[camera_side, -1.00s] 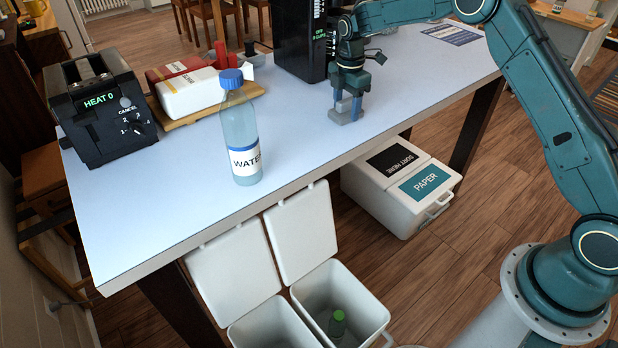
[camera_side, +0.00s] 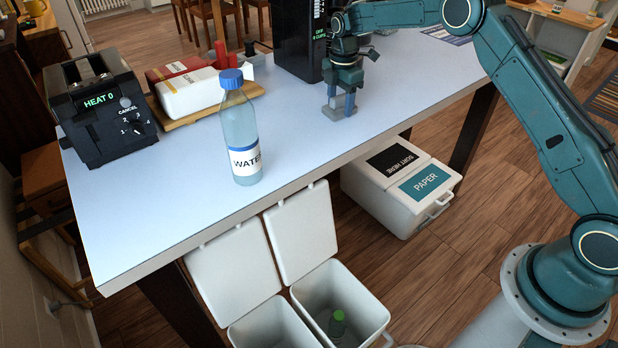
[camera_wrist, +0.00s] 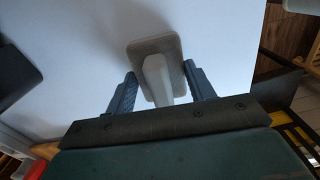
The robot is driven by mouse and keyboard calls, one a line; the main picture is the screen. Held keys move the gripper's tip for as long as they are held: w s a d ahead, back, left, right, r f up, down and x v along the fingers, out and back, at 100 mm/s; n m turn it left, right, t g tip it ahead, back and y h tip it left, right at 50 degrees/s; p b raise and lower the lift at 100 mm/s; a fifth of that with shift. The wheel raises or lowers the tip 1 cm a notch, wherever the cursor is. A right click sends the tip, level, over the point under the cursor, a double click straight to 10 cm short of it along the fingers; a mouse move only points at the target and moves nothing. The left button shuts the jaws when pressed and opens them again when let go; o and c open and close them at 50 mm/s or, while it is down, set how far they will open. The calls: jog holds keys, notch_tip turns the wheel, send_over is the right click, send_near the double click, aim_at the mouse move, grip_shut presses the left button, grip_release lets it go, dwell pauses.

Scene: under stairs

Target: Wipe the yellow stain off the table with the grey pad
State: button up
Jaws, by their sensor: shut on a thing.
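The grey pad (camera_side: 338,111) is on or just at the white table top (camera_side: 290,150), below my gripper (camera_side: 341,98). In the wrist view the pad (camera_wrist: 140,47) has a raised handle (camera_wrist: 158,82), and my gripper (camera_wrist: 156,90) has one finger on each side of it. My gripper is shut on the pad's handle. I see no yellow stain on the table in either view; whether any lies under the pad or behind the gripper is hidden.
A water bottle (camera_side: 240,130) stands on the table left of my gripper. A black toaster (camera_side: 101,110), a wooden board (camera_side: 180,120) with a white carton (camera_side: 192,92), and a black machine (camera_side: 296,40) stand further back. Open bins (camera_side: 345,290) and a lidded paper box (camera_side: 402,185) are below the front edge.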

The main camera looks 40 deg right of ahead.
jog(key=shift+s, duration=3.3)
jog(key=shift+s+r, duration=0.1)
jog(key=shift+s, duration=0.05)
notch_tip(320, 180, up, 8)
jog(key=shift+d, duration=0.1)
